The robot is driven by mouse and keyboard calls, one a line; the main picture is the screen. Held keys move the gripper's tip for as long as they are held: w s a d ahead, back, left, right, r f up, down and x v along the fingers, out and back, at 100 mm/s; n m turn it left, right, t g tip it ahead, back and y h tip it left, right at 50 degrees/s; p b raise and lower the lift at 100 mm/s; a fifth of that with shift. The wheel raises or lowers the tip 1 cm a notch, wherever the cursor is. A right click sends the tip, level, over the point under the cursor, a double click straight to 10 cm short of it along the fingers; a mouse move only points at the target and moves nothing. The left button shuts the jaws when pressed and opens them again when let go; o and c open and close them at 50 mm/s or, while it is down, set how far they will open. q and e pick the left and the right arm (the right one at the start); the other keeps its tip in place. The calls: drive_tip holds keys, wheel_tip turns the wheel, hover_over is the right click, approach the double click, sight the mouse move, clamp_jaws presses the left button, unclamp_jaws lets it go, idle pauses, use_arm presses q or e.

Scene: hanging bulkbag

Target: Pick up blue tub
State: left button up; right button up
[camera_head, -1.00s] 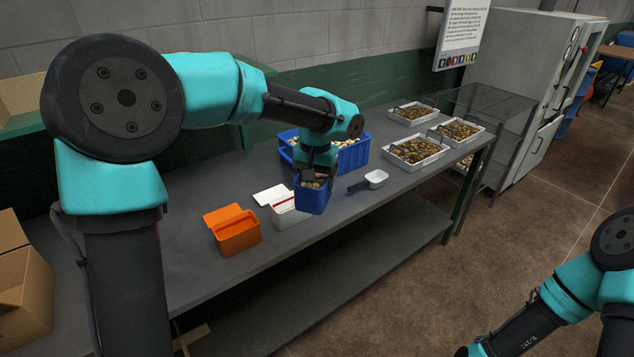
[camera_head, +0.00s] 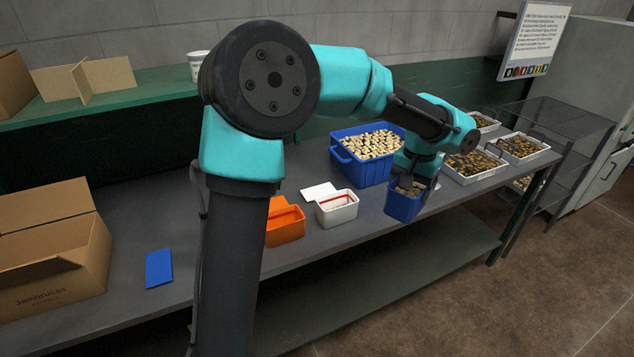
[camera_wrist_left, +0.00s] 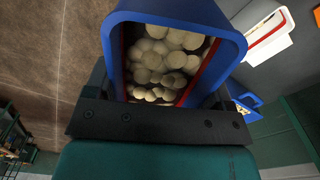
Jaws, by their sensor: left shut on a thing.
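The small blue tub (camera_head: 403,207) is filled with pale round pieces and appears upright near the table's front edge, right of a white box. My left gripper (camera_head: 411,182) is shut on the tub's rim from above. The tub also fills the upper middle of the left wrist view (camera_wrist_left: 222,40), with its pieces and a red stripe inside; the dark jaw (camera_wrist_left: 160,122) lies across its near side. I cannot tell how high the tub is above the table. My right gripper is not in view.
A large blue crate (camera_head: 347,168) of pale pieces stands behind the tub. The open white box (camera_head: 338,212) and orange box (camera_head: 287,228) stand left. White trays (camera_head: 470,177) are at the right. A flat blue piece (camera_head: 159,268) and cardboard box (camera_head: 75,275) are far left.

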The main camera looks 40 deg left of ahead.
use_arm(q)
drive_tip(key=w+a+f+m, duration=0.1)
drive_tip(key=w+a, duration=0.1)
drive_tip(key=a, duration=0.5)
drive_tip(key=w+a+f, duration=0.1)
drive_tip(key=a+f, duration=0.1)
drive_tip(key=a, duration=0.5)
drive_tip(key=s+a+f+m, duration=0.1)
drive_tip(key=s+a+f, duration=0.1)
drive_tip(key=a, duration=1)
drive_tip(key=s+a+f+m, duration=0.1)
drive_tip(key=s+a+f, duration=0.1)
drive_tip(key=a, duration=0.9)
drive_tip(key=s+a+f+m, duration=0.2)
drive_tip(key=s+a, duration=0.2)
drive_tip(key=a, duration=0.8)
drive_tip(key=shift+s+a, duration=0.3)
drive_tip(key=shift+f, duration=2.45)
drive_tip(key=shift+f, duration=2.5)
drive_tip(key=shift+f, duration=0.15)
